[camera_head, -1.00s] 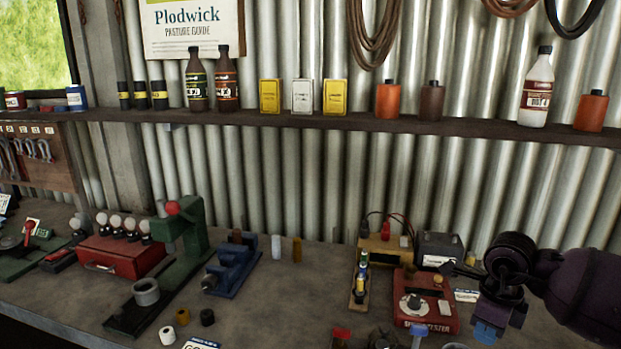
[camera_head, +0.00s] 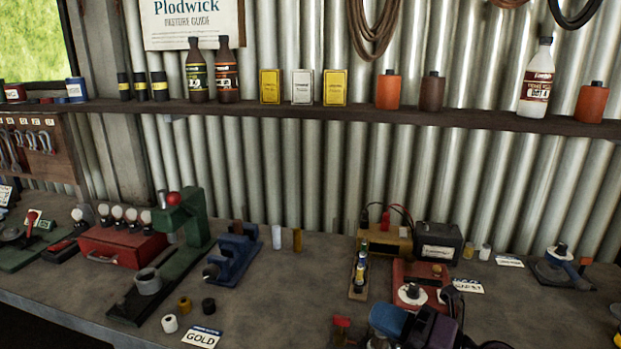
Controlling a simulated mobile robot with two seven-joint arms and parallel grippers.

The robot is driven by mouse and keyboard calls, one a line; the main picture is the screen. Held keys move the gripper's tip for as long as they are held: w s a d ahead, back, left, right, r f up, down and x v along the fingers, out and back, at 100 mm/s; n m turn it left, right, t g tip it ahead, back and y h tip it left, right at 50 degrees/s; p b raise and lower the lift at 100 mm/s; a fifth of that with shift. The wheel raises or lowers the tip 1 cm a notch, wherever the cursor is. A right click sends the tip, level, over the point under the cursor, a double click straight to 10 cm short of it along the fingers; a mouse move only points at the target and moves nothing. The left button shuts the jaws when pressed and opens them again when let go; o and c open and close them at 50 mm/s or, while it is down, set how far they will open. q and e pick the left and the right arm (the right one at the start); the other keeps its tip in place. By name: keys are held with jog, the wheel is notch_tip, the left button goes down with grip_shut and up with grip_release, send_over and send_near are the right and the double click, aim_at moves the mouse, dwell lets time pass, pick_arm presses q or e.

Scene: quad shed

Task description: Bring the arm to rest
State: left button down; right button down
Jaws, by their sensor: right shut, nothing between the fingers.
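My right gripper (camera_head: 452,298) is low in the picture, over the front right of the bench. It is shut and empty, with its dark purple and blue wrist parts beside and below it. It overlaps the view of the red tester box (camera_head: 403,272); I cannot tell whether it touches anything. The rest of my right arm runs off the bottom edge. My left gripper is not in view.
A green press (camera_head: 185,235), blue vise (camera_head: 234,255) and red case (camera_head: 119,245) stand on the left of the bench. A black battery (camera_head: 438,243) stands behind the tester. The bench centre (camera_head: 290,285) is mostly clear.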

jog(key=s+d+f+m+t+h, duration=0.1)
jog(key=d+f+m+t+h, duration=0.25)
jog(key=d+m+h, duration=0.7)
jog(key=s+d+f+m+t+h, duration=0.1)
jog(key=d+f+m+t+h, duration=0.25)
jog(key=m+h, duration=0.8)
jog(key=s+d+f+m+g+y, duration=0.1)
jog(key=s+f+m+g+y, duration=0.1)
jog(key=s+f+m+g, duration=0.65)
jog(key=s+d+f+m+g+y, duration=0.1)
jog(key=s+f+m+g+y, duration=0.3)
jog(key=s, duration=0.8)
jog(key=w+f+n+t+h, duration=0.1)
jog(key=w+f+t, duration=0.6)
jog(key=f, duration=0.4)
jog(key=shift+w+d+f+h, duration=0.15)
jog(key=shift+w+h, duration=0.15)
jog(key=shift+h, duration=0.1)
jog(key=shift+n, duration=0.25)
